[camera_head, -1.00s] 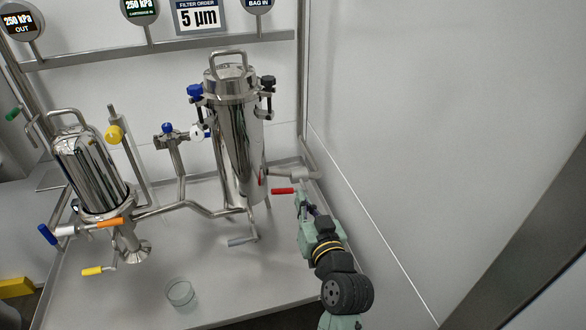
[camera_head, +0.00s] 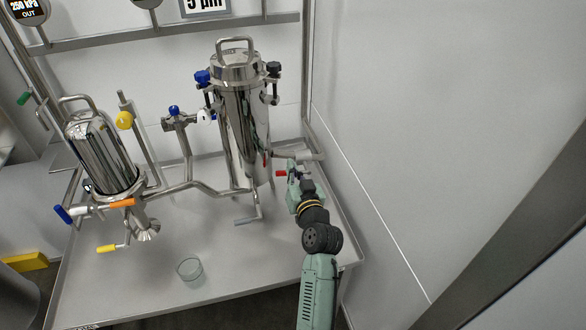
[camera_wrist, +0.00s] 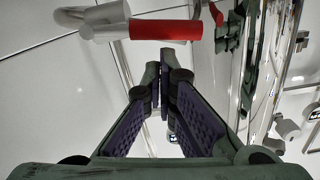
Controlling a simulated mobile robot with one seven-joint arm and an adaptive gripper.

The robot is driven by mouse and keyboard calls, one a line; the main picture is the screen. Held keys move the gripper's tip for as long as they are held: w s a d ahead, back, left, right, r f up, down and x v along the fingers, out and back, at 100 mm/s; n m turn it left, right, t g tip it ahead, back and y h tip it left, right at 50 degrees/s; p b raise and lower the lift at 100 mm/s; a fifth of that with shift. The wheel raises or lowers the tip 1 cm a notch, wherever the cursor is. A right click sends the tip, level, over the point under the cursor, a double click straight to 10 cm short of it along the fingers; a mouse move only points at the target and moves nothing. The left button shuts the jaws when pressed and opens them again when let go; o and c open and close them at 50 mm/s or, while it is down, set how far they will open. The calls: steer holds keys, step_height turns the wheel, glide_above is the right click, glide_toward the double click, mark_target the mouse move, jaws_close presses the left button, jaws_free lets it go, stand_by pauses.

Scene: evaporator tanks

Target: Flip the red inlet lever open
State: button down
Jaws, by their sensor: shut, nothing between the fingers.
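The red inlet lever (camera_head: 281,173) sits low on the right side of the tall steel filter housing (camera_head: 246,130), by the horizontal inlet pipe (camera_head: 310,156). In the wrist view its red handle (camera_wrist: 166,30) lies sideways across the top, joined to a grey metal stem at its left. My gripper (camera_head: 292,167) is right beside the lever in the head view. In the wrist view my gripper (camera_wrist: 161,60) is shut and empty, its fingertips just below the red handle. I cannot tell whether they touch it.
A smaller steel vessel (camera_head: 103,155) with blue, orange and yellow levers stands at left. A glass dish (camera_head: 189,269) sits on the tray front. The white wall (camera_head: 420,130) is close on the right. The tall housing's curved side is close at right in the wrist view.

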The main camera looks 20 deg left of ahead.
steer(key=shift+f, duration=0.1)
steer(key=n+b, duration=0.1)
steer(key=b, duration=0.1)
steer(key=f+n+b, duration=0.1)
steer(key=b, duration=0.1)
steer(key=shift+s+a+f, duration=0.15)
steer(key=shift+s+a, duration=0.1)
steer(key=shift+a, duration=0.15)
steer(key=s+d+r, duration=0.4)
steer(key=s+d, duration=0.2)
steer(key=s, duration=0.2)
steer(key=shift+s+r, duration=0.25)
steer(key=shift+s, duration=0.15)
